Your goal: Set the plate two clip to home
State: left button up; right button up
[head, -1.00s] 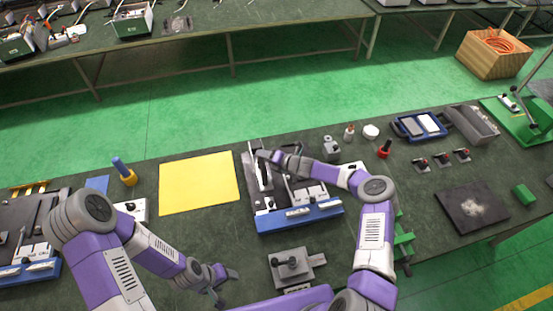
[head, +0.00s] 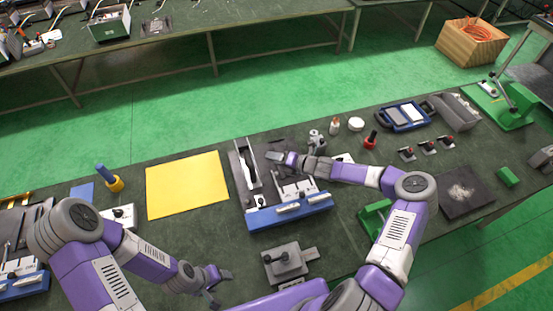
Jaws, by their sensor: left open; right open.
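A blue-fronted fixture (head: 290,213) stands on the bench in the middle, with an upright grey plate (head: 246,165) at its left side and small light clip-like parts (head: 300,187) along its front. A second similar fixture (head: 20,287) is cut off at the left edge. I cannot tell which part is the plate two clip. My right gripper (head: 274,157) is open and empty, above the back of the middle fixture, right of the upright plate. Its forearm hides some of the fixture's right back. My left gripper (head: 219,282) is open and empty over the bench front, left of a grey block with a knob (head: 287,262).
A yellow sheet (head: 187,186) lies left of the middle fixture. A blue-handled tool in a yellow holder (head: 110,178) stands further left. A red-topped piece (head: 370,140), a blue tray (head: 405,115) and a dark plate (head: 467,196) are on the right.

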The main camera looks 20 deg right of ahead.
aim_at(260, 199)
jog(key=k, duration=1)
